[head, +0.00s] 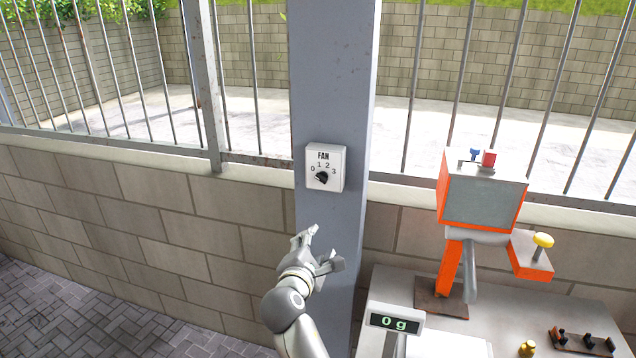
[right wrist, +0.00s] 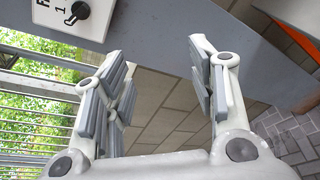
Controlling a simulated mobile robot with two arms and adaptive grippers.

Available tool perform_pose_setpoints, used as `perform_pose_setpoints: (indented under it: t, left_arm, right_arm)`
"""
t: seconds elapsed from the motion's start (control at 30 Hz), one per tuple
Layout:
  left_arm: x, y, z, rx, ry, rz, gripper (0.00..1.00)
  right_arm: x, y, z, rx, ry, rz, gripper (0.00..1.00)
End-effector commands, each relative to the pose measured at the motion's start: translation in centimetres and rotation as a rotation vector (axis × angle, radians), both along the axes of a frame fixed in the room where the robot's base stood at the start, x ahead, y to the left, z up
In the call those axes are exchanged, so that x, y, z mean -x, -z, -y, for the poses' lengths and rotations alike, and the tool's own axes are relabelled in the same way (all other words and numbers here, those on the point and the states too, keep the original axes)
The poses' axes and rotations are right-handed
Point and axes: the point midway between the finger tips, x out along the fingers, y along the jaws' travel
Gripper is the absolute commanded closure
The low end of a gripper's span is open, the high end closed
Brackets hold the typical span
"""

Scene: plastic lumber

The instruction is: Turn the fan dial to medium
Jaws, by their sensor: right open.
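A white fan control box (head: 325,167) marked FAN, with the numbers 0, 1, 2 and 3, is mounted on a grey post. Its black dial (head: 322,178) sits below the numbers; I cannot tell for sure which number it points at. My right gripper (head: 325,247) is open and empty, below the box and in front of the post. In the right wrist view, the open fingers (right wrist: 157,75) have nothing between them, and the box (right wrist: 40,12) and dial (right wrist: 77,13) show at the upper left, apart from the fingers. My left gripper is not in view.
The grey post (head: 337,70) stands against a block wall (head: 130,210) topped by metal bars. At the right, a table (head: 390,290) holds a scale display (head: 394,322) reading 0 g, an orange and grey machine (head: 484,195) and small weights (head: 527,348). The space before the dial is clear.

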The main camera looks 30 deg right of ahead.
Motion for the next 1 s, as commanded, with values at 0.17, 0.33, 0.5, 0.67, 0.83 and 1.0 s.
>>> perform_pose_setpoints:
  t: [0.17, 0.33, 0.5, 0.67, 0.83, 1.0]
  left_arm:
    - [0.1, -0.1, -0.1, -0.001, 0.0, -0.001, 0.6]
    - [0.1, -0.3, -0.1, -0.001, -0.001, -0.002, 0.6]
    - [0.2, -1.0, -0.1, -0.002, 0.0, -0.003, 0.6]
    - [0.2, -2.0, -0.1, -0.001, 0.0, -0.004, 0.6]
    - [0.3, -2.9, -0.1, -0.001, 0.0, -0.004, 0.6]
    - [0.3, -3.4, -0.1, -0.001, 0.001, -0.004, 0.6]
  right_arm:
    - [-3.2, -6.4, 0.0, 0.297, -0.003, -0.094, 0.48]
    - [-4.2, -8.9, 0.1, 0.416, 0.006, -0.14, 0.48]
    - [-5.3, -9.3, 1.3, 0.431, 0.007, -0.147, 0.48]
    - [-7.1, -9.4, 3.4, 0.429, 0.007, -0.148, 0.48]
    - [-8.9, -9.3, 5.7, 0.428, 0.006, -0.147, 0.48]
    - [-10.3, -9.2, 7.2, 0.427, 0.005, -0.146, 0.48]
